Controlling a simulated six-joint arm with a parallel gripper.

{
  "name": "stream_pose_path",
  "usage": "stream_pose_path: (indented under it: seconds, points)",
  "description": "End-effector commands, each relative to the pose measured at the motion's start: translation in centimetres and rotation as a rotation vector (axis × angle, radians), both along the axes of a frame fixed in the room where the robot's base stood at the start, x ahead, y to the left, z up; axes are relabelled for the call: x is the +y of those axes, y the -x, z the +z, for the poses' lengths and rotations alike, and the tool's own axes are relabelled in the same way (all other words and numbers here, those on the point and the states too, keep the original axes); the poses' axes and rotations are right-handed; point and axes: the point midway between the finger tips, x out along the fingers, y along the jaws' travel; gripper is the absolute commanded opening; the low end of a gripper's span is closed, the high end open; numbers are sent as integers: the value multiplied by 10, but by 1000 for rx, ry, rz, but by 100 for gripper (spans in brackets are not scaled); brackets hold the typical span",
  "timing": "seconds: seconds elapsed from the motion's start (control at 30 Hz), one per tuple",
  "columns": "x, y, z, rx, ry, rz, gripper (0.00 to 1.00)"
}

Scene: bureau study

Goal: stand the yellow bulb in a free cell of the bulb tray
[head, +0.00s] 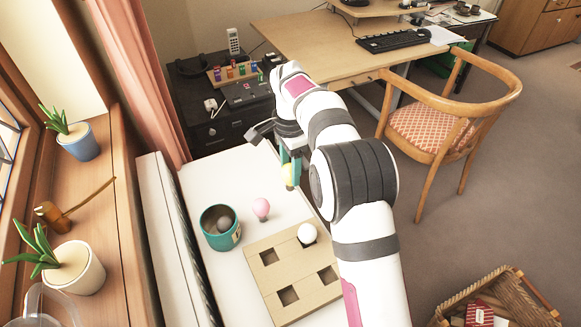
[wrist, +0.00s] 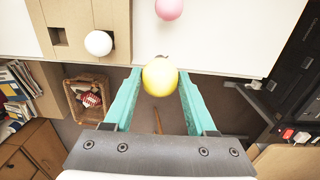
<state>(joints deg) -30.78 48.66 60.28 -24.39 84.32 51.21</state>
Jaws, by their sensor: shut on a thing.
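The bulb tray (head: 254,279) is a light wooden block with square cells. A white bulb (head: 307,233) stands in its far right cell; the other three visible cells look empty. In the wrist view the tray (wrist: 100,15) and white bulb (wrist: 99,43) are at the upper left.
A black cabinet (head: 210,128) stands beyond the surface. A wicker basket (head: 500,298) is on the floor at right.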

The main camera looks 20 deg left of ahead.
Motion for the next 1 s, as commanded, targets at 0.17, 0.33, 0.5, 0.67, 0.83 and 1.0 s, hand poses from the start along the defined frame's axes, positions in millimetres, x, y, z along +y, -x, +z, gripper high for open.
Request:
stream_pose_path:
  seconds: [0.17, 0.33, 0.5, 0.67, 0.83, 1.0]
  points:
    - [8, 41, 6, 1, 3, 95, 16]
    - [8, 108, 8, -1, 2, 234, 16]
    - [0, 152, 5, -1, -1, 317, 16]
    - [-2, 159, -6, 1, 1, 328, 16]
    - [-2, 159, -29, 2, 1, 327, 16]
    - [-2, 158, -47, 2, 0, 327, 16]
